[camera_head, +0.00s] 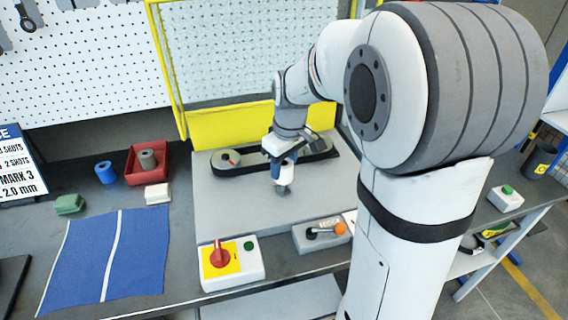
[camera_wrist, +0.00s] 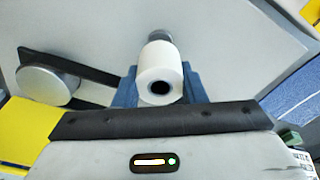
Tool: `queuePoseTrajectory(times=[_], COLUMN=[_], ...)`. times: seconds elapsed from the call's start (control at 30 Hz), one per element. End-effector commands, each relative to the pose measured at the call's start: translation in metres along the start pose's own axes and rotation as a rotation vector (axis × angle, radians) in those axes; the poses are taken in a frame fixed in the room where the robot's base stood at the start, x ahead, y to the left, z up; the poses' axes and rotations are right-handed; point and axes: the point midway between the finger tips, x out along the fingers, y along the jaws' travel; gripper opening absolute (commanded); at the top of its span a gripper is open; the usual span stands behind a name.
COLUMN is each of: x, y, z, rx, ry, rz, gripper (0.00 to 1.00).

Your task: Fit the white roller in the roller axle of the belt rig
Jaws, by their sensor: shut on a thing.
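My gripper (camera_head: 284,172) points down over the grey plate of the belt rig (camera_head: 225,215). In the wrist view its blue fingers are shut on the white roller (camera_wrist: 157,68), which shows a dark bore facing the camera. A grey metal cylinder (camera_wrist: 159,36), likely the roller axle, shows just past the roller's far end. It also shows below my gripper in the head view (camera_head: 283,189). I cannot tell whether the roller touches it.
A yellow-framed guard (camera_head: 235,128) rises behind. To the left are a red bin (camera_head: 133,178), a blue roll (camera_head: 105,173), small blocks and a blue cloth (camera_head: 75,260).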

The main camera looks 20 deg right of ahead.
Motion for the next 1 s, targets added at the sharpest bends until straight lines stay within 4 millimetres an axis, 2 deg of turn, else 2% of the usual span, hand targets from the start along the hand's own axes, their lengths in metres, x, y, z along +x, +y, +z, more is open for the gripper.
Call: queuePoseTrajectory(times=[1.0], x=[0.026], y=[0.0], z=[0.003], rx=[0.0], ry=[0.0], rz=[0.0], gripper=[0.13])
